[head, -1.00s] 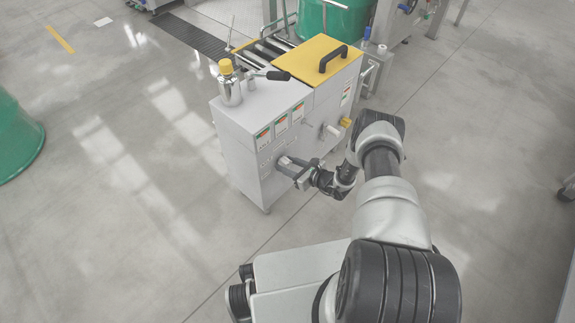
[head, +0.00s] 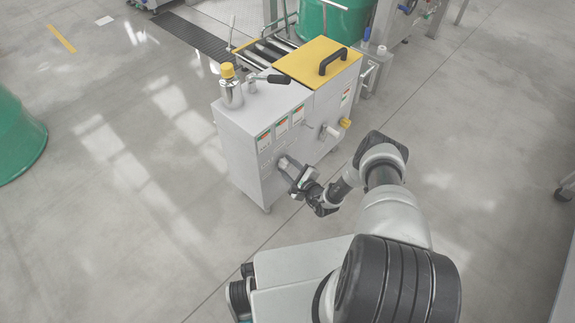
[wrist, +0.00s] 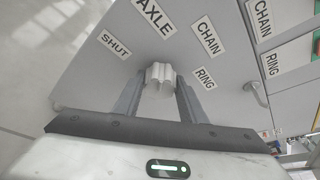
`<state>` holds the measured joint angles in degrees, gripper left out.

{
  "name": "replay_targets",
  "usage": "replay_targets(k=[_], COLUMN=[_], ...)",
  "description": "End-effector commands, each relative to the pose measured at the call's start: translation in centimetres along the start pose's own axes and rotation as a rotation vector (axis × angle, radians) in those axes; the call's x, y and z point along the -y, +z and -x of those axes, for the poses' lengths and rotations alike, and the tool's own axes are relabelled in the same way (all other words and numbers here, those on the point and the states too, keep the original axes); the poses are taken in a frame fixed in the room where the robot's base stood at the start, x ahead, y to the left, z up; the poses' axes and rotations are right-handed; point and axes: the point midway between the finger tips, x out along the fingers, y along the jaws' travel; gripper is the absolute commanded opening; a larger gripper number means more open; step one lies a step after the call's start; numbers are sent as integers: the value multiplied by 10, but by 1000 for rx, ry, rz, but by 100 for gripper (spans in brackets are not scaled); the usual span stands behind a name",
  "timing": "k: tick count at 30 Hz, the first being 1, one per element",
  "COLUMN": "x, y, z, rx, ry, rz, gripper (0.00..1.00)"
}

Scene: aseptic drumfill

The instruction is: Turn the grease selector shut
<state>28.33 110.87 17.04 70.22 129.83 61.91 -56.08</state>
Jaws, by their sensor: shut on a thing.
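The grease selector is a pale ribbed knob (wrist: 159,76) on the grey front panel of the cabinet. In the wrist view my gripper (wrist: 158,92) has one grey finger on each side of it and is shut on it. Labels surround the knob: SHUT (wrist: 115,44) at upper left, AXLE (wrist: 155,17) above, CHAIN (wrist: 207,38) at upper right and RING (wrist: 205,79) to the right. I cannot tell which label the knob points to. In the head view my gripper (head: 285,167) is against the panel and hides the knob.
The grey cabinet (head: 238,150) carries a yellow lid (head: 305,60) with a black handle, a yellow-capped metal can (head: 231,88) and a black-gripped lever (head: 273,78). A green drum (head: 15,140) stands left; nearby floor is clear.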

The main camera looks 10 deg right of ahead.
Motion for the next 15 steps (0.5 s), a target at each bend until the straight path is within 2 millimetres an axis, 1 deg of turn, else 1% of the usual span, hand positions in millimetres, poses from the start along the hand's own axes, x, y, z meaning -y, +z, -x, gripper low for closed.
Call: replay_targets(k=[9, 15], x=[-3, -4], y=[-2, -2], z=[0, 0], rx=[0, 0], ry=[-114, -173], rz=[270, 418], gripper=[15, 15])
